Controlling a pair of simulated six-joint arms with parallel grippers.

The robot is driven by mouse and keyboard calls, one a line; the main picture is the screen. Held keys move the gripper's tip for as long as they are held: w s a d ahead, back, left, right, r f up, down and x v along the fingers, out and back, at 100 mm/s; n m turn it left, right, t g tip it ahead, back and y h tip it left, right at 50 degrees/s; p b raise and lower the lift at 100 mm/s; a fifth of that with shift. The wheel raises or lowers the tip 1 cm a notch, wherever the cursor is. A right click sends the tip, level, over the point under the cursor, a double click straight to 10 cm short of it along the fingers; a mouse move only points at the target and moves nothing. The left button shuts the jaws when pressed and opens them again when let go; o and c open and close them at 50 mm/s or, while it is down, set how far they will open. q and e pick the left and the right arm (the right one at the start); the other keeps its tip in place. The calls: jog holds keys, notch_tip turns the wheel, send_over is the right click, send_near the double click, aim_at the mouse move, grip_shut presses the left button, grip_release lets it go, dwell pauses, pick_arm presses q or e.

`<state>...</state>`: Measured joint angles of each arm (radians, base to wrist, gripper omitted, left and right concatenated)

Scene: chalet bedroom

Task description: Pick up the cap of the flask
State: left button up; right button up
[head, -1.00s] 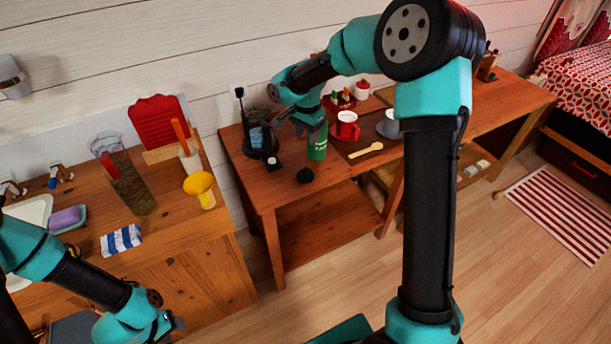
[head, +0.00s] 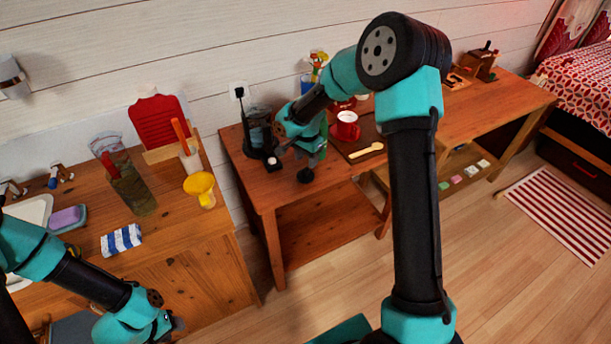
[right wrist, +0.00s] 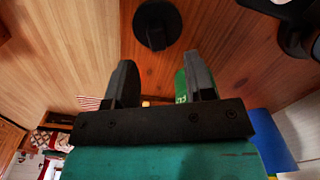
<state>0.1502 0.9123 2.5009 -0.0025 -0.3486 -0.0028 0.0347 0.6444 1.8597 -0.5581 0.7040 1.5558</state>
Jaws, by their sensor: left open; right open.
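The black cap (head: 305,175) lies on the wooden table near its front edge. In the right wrist view the cap (right wrist: 157,24) is a dark disc with a raised part, beyond the fingertips. My right gripper (right wrist: 158,58) is open and empty, with the cap ahead of the gap between its fingers. In the head view the right gripper (head: 311,158) is just above and behind the cap, apart from it. The green flask (right wrist: 180,86) shows beside one finger in the wrist view; my right arm mostly hides it in the head view. My left gripper (head: 174,321) is at the lower left, away from the cap.
A black coffee maker (head: 257,130) stands left of the right gripper. A separate counter at left holds a glass vase (head: 130,185) and a yellow funnel (head: 200,186).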

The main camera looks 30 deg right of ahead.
aim_at(307, 168)
jog(key=shift+s+f, duration=0.15)
jog(key=shift+f, duration=2.45)
jog(key=shift+c, duration=0.3)
grip_shut()
